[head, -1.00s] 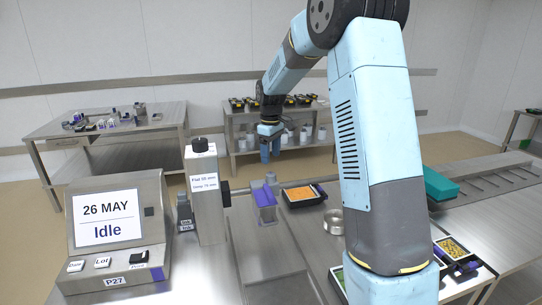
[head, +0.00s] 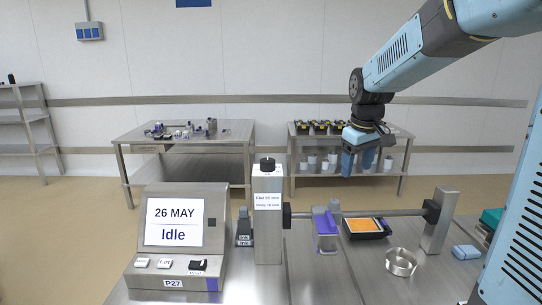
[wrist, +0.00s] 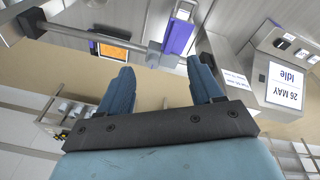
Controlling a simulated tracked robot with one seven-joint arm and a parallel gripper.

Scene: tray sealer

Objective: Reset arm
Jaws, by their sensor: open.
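My gripper (head: 359,160) hangs in the air at the right of the head view, fingers down, in front of the back shelf rack. In the wrist view my gripper (wrist: 163,75) has its two blue fingers spread apart with nothing between them. Below and in front of it stands the tray sealer, with a grey post (head: 267,225), a horizontal bar and a purple-handled part (head: 325,228). Its display panel (head: 175,222) reads "26 MAY" and "Idle".
A back table (head: 185,145) holds small parts. A rack (head: 392,135) holds black trays and white cups. Open floor lies at left.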

